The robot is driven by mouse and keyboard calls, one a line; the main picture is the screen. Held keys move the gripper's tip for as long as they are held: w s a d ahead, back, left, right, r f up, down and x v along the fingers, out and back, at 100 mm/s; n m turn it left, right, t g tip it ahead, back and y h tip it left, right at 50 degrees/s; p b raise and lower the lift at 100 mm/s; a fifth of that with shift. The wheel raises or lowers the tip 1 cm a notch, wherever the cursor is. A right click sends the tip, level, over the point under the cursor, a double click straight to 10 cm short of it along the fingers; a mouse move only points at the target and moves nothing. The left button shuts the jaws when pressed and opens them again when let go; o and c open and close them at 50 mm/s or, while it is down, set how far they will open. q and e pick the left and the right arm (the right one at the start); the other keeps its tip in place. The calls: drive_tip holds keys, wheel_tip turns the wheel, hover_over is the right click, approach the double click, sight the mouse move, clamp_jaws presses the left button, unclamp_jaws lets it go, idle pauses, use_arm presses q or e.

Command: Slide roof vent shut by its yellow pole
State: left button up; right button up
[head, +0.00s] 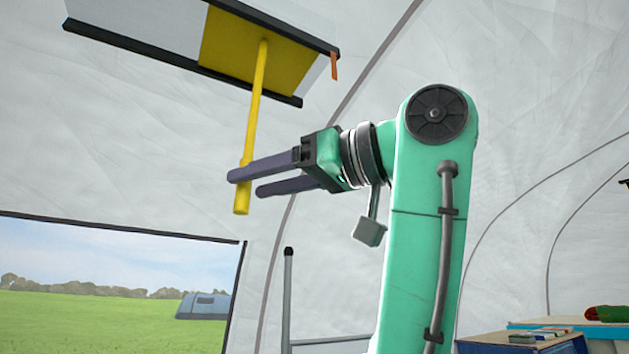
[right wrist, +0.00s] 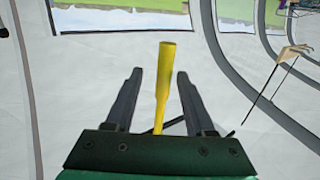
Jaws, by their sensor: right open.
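The yellow pole (head: 257,105) hangs down from the yellow plate (head: 230,48) of the roof vent, at the top of the head view. The vent has black rails (head: 170,52) along its edges and a pale panel (head: 135,18) left of the plate. My right gripper (head: 245,183) is open near the pole's lower end. One finger crosses in front of the pole in the head view. In the right wrist view the pole (right wrist: 163,85) stands between the two spread fingers, with gaps on both sides. My left gripper is not in view.
An orange tab (head: 334,66) hangs at the vent's right end. A window (head: 110,290) is in the tent wall at lower left. A grey upright post (head: 287,295) stands below my right gripper. Boxes (head: 520,342) with small items sit at lower right.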

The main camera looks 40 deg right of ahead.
drive_tip(key=b+v, duration=0.1)
drive_tip(key=v, duration=0.7)
drive_tip(key=shift+s+d+b, duration=0.2)
drive_tip(key=shift+s+b, duration=0.1)
drive_tip(key=shift+s, duration=0.05)
drive_tip(key=shift+w, duration=0.15)
